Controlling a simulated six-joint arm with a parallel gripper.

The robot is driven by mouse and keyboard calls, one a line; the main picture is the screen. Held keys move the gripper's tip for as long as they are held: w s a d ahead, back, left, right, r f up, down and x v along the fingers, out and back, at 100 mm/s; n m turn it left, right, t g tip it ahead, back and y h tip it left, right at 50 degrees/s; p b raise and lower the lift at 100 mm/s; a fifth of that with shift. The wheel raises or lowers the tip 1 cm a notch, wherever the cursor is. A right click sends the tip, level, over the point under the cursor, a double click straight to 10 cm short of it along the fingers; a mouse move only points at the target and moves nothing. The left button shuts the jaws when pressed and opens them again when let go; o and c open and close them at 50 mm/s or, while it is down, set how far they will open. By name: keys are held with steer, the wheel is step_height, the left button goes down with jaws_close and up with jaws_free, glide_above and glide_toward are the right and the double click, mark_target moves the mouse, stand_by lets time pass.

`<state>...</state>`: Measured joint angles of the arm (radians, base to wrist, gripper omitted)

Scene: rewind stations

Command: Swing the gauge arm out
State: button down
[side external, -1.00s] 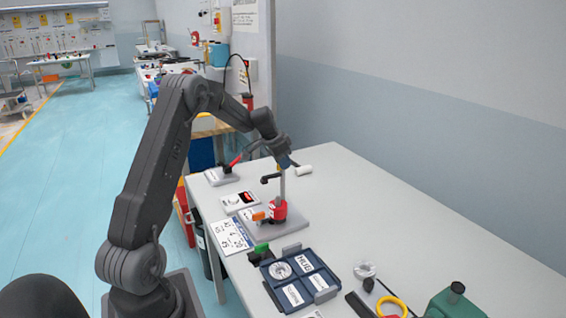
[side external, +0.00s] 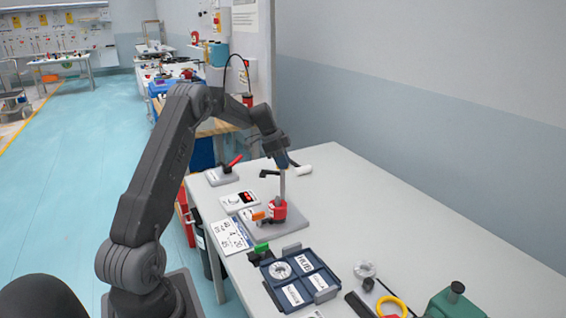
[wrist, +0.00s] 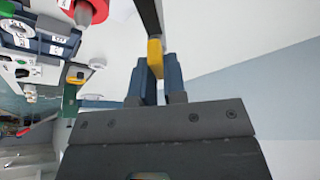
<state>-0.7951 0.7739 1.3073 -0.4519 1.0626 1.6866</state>
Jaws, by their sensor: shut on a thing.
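The gauge arm shows in the wrist view as a dark bar (wrist: 149,16) that ends in a yellow tip (wrist: 155,55). My gripper (wrist: 155,75) is shut on that yellow tip, one blue jaw on each side. In the side view my gripper (side external: 287,160) is above the grey upright post, which rises from a red hub (side external: 279,210) on a grey base plate (side external: 290,228). A black bar (side external: 269,173) sticks out left near the post top. The yellow tip is hard to make out there.
A red-handled lever (side external: 233,161) stands behind, on a small plate. A small panel with a dial (side external: 232,203) and a printed card (side external: 230,236) lie left of the base. A blue tray (side external: 271,293) and a green box (side external: 452,305) are in front. The table's right side is clear.

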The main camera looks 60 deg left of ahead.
stand_by(0.4)
steer(key=c, duration=1.2)
jaws_free()
steer(key=v, duration=1.4)
steer(key=shift+w, duration=0.1)
